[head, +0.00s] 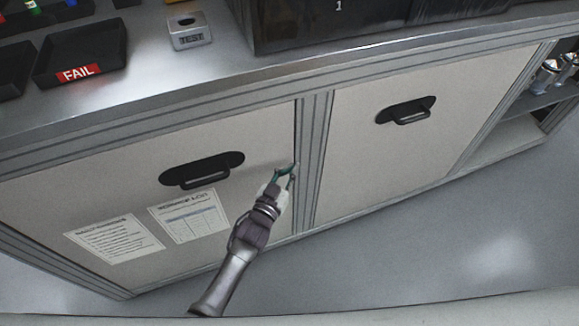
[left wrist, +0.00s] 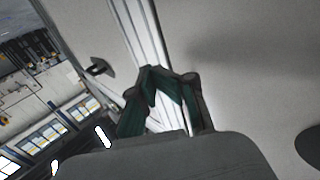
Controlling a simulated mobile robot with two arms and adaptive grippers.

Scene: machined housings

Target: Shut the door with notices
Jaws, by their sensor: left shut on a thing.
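The door with notices (head: 105,192) is the left pale cabinet door, with two printed sheets (head: 113,238) low on it and a black recessed handle (head: 202,170). It stands flush or nearly flush with the frame; a thin dark line runs along its right edge. My left gripper (head: 284,172) is at that right edge, beside the grey post, with its green fingers shut on the door's edge. In the left wrist view, the fingers (left wrist: 158,78) are close together at the striped post (left wrist: 138,30); the exact contact is hidden. My right gripper is not in view.
A second pale door (head: 380,155) to the right is shut. Open shelves (head: 520,125) are at the far right. The metal worktop above holds a black FAIL tray (head: 80,50), a TEST block (head: 188,30) and a dark box. The grey floor in front is clear.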

